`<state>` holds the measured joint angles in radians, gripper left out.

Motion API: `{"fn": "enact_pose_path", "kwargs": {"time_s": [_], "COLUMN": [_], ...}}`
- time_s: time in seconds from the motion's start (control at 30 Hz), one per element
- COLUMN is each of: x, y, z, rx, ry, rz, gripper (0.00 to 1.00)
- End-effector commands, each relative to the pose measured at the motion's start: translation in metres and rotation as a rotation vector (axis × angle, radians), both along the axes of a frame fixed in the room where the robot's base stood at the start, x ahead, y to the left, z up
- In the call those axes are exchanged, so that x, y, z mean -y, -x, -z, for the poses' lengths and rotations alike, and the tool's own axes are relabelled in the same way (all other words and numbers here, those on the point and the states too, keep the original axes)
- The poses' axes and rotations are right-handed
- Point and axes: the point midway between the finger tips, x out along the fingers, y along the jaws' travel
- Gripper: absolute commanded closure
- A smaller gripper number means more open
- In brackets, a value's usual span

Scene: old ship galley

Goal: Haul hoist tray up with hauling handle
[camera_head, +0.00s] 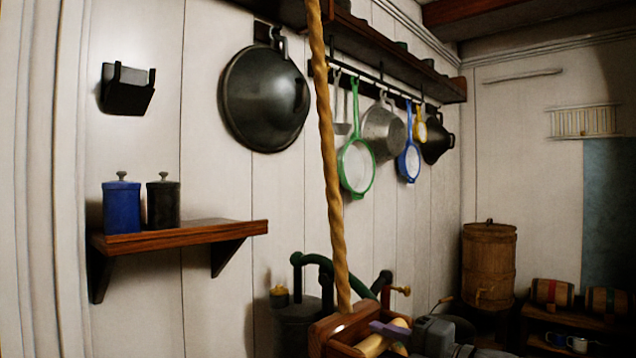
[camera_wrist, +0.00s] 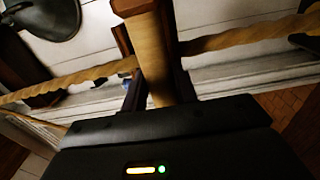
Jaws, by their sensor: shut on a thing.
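A thick twisted rope (camera_head: 330,160) runs from the top of the head view down to a red-brown wooden frame (camera_head: 340,326) at the bottom edge. In the wrist view the handle (camera_wrist: 153,45) stands between the two dark fingers of my gripper (camera_wrist: 157,88). Rope (camera_wrist: 245,36) shows on both sides of it there. I cannot pick out the hoist tray for certain; the frame's lower part is cut off.
A wall shelf (camera_head: 180,238) with blue and black canisters is at left. Pans and strainers hang from a rail (camera_head: 375,82) behind the rope. A green pump pipe (camera_head: 318,261) stands close behind the frame. A wooden barrel (camera_head: 489,262) is at right.

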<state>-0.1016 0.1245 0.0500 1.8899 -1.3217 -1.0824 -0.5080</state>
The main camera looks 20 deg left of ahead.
Motion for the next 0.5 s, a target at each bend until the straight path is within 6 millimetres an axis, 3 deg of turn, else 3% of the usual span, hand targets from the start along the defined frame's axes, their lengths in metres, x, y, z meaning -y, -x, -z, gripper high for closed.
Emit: {"fn": "enact_pose_path", "kwargs": {"time_s": [0.03,0.17,0.5], "x": [0.001,0.003,0.004], "y": [0.000,-0.001,-0.001], "z": [0.021,0.039,0.038], "rx": [-0.008,-0.008,-0.007], "ry": [0.007,0.007,0.006], "rz": [-0.001,-0.001,-0.001], "gripper": [1.00,1.00,1.00]}}
